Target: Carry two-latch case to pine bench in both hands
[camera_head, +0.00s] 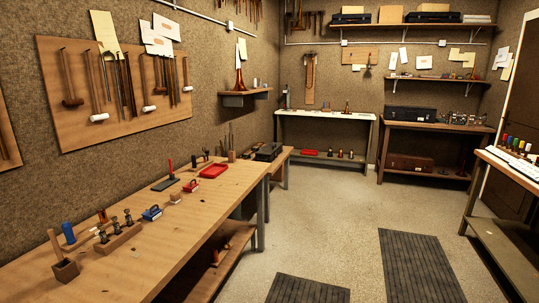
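A long black case (410,115) lies on a brown wooden bench against the far wall, right of centre. A smaller dark case (268,152) sits on a low bench beyond the end of the long workbench. Latches are too small to make out on either, so I cannot tell which is the two-latch case. The long pale-wood workbench (190,228) along the left wall looks like the pine bench. Neither of my grippers is in view.
Several tools, small blocks and a red tray (214,171) lie on the pale bench. A white-topped table (325,114) stands at the far wall, another bench (500,220) at the right. Dark mats (420,265) lie on the floor, which is open in the middle.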

